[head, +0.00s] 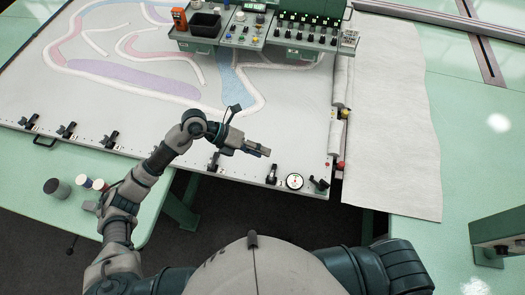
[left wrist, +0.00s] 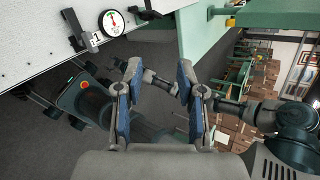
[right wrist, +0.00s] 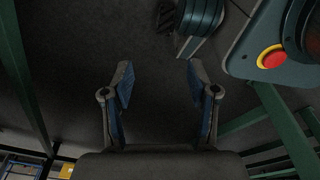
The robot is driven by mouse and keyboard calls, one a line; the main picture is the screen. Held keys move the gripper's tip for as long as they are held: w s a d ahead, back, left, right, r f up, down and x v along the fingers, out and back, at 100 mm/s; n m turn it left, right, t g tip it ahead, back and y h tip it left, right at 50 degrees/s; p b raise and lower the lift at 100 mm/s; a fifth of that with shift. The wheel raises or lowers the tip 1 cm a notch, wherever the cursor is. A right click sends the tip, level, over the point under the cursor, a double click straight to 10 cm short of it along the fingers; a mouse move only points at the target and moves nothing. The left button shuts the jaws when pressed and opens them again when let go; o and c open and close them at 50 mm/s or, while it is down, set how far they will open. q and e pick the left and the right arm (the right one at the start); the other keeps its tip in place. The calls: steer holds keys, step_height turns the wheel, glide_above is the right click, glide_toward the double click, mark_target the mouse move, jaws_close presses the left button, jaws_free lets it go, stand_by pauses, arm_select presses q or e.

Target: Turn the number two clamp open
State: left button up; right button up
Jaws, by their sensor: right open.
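A row of dark clamps runs along the front edge of the white tufting frame (head: 150,140). In the left wrist view, one clamp (left wrist: 80,33) has a small plate beside it that appears to read 1. It seems to match the clamp (head: 272,174) left of the dial in the head view. The neighbouring clamp (head: 215,162) is partly covered by my left arm; its number is not legible. My left gripper (head: 262,151) is open and empty above the frame's edge, between these two clamps in the picture; it also shows in the left wrist view (left wrist: 160,68). My right gripper (right wrist: 161,70) is open and empty.
A round dial (head: 294,181) and another clamp (head: 319,184) sit near the frame's right corner. A green control console (head: 255,30) stands at the back.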

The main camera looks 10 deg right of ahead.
arm_select(q)
steer(key=w+a+f+t+y, duration=0.25)
steer(key=w+a+y, duration=0.4)
steer(key=a, duration=0.45)
steer(key=n+y, duration=0.2)
steer(key=y, duration=0.2)
glide_above(210, 162)
step_height(210, 162, down, 17)
steer(key=shift+w+r+p, duration=0.1)
steer(key=shift+r+p, duration=0.1)
steer(key=shift+p, duration=0.7)
arm_select(e)
steer(key=s+d+f, duration=0.1)
steer(key=s+f, duration=0.1)
steer(key=s, duration=0.5)
steer(key=shift+s+d, duration=0.2)
arm_select(q)
jaws_close()
